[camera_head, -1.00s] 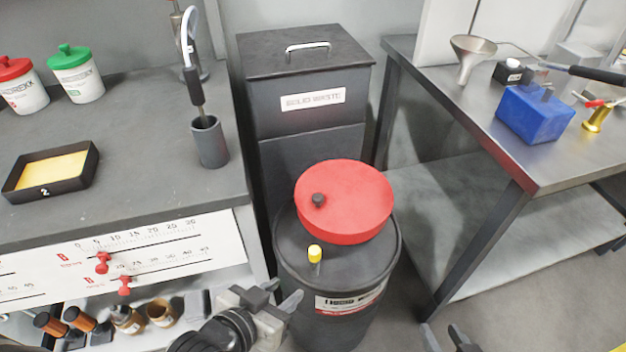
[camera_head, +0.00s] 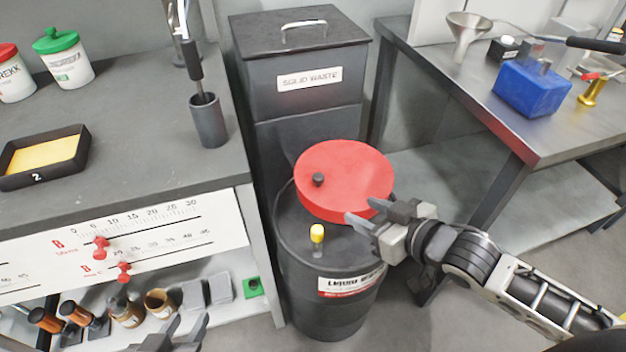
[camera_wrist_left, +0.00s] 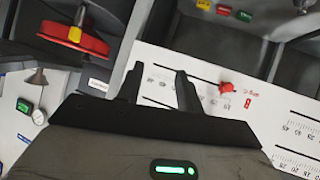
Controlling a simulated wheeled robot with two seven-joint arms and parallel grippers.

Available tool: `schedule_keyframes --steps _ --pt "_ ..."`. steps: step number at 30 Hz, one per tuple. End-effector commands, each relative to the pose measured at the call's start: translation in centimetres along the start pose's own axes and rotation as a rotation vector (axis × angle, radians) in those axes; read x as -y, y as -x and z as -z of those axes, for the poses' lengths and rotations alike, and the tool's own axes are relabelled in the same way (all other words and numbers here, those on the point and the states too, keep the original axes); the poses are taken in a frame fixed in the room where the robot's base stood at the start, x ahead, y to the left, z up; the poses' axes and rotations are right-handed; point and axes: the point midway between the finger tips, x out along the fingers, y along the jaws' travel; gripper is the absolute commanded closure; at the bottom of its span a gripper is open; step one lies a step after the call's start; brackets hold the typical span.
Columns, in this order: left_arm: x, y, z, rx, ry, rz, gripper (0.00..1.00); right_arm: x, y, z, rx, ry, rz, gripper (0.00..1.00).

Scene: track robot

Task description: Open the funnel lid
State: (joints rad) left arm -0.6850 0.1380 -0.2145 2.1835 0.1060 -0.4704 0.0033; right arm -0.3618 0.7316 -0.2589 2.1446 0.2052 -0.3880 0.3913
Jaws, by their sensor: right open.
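The red round funnel lid (camera_head: 345,170) with a small black knob lies flat over the black liquid waste drum (camera_head: 325,300). A yellow-capped piece (camera_head: 317,233) stands on the drum top in front of it. My right gripper (camera_head: 362,211) is open at the lid's front-right edge, its fingers pointing left; I cannot tell whether they touch the lid. My left gripper (camera_head: 184,330) is open and empty at the bottom of the head view, away from the drum. In the left wrist view its fingers (camera_wrist_left: 158,85) are apart, and the lid (camera_wrist_left: 70,38) shows at upper left.
The solid waste bin (camera_head: 300,75) stands behind the drum. A grey bench (camera_head: 120,140) is on the left, with a tray (camera_head: 70,172) and a grey cup (camera_head: 208,120). A metal table on the right holds a metal funnel (camera_head: 468,30) and a blue block (camera_head: 531,88).

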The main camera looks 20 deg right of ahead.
Motion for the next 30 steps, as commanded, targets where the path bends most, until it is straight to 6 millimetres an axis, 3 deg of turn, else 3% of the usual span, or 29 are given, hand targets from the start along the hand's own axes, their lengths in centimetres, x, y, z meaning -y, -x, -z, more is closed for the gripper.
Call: schedule_keyframes --steps 4,11,24,30 --pt "-0.1 -0.1 0.1 -0.012 0.009 -0.004 0.64 -1.7 -0.4 1.6 -0.015 0.030 0.011 0.57" --pt "-0.1 -0.1 -0.3 -0.007 0.012 -0.003 0.64 -2.0 -2.5 2.1 -0.021 0.028 0.011 0.57" --pt "0.0 -0.4 -1.2 -0.012 0.008 -0.001 0.64 -1.8 -11.7 2.2 -0.019 0.030 0.012 0.57" --pt "0.0 -0.5 -1.0 -0.025 0.004 -0.002 0.64 -1.7 -14.8 2.1 -0.017 0.030 0.011 0.57"
